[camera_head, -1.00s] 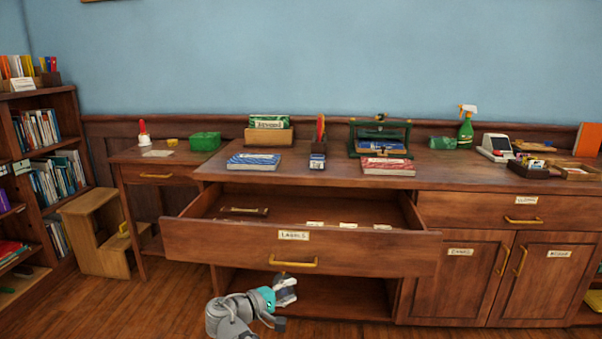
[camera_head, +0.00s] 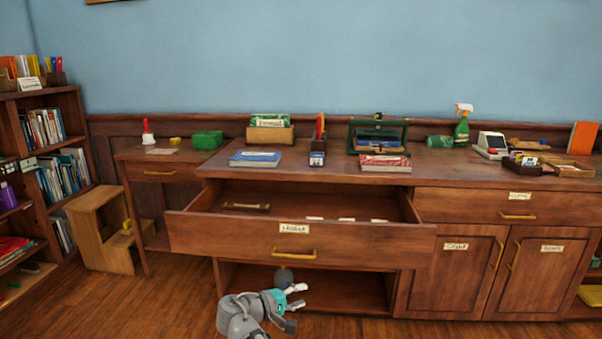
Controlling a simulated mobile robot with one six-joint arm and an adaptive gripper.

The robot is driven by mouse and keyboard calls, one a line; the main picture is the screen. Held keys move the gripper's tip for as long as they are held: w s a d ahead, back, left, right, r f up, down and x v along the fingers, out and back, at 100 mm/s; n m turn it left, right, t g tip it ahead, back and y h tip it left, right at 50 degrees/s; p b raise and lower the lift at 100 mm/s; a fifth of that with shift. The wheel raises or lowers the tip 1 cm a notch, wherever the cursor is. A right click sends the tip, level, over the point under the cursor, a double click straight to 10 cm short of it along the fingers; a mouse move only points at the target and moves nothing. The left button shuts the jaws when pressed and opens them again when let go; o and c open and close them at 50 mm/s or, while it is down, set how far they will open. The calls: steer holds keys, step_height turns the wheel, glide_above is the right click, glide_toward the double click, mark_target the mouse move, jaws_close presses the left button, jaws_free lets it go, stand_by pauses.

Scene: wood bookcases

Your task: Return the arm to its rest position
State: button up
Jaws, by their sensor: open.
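My gripper (camera_head: 297,297) is at the bottom centre of the head view, low in front of the cabinet. It is open, and I see nothing between its fingers. The grey and teal end of my arm reaches up from the bottom edge. Above my gripper, the wide wooden drawer (camera_head: 200,240) with a paper label and a brass handle (camera_head: 293,254) stands pulled out. My gripper is below that handle and apart from it. The drawer holds a dark item (camera_head: 246,206) at left and several white cards (camera_head: 346,220).
The open shelf (camera_head: 340,294) under the drawer lies behind my gripper. Closed cabinet doors (camera_head: 455,270) are at right. A wooden step stool (camera_head: 100,230) and a bookcase (camera_head: 50,150) stand at left. The wood floor (camera_head: 150,305) at lower left is clear.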

steer(key=s+d+f+m+g+y+p, duration=0.1)
steer(key=s+d+f+m+g+y, duration=0.4)
steer(key=d, duration=0.4)
steer(key=s+d+f+m+g+y+p, duration=0.2)
steer(key=s+d+f+m+g+y, duration=0.15)
steer(key=s+d+f+y, duration=0.3)
step_height(320, 180, up, 38)
steer(key=w+d+p, duration=0.1)
steer(key=d+p, duration=0.1)
steer(key=p, duration=3.6)
steer(key=shift+w+y, duration=0.15)
steer(key=shift+y, duration=0.3)
steer(key=shift+g, duration=0.25)
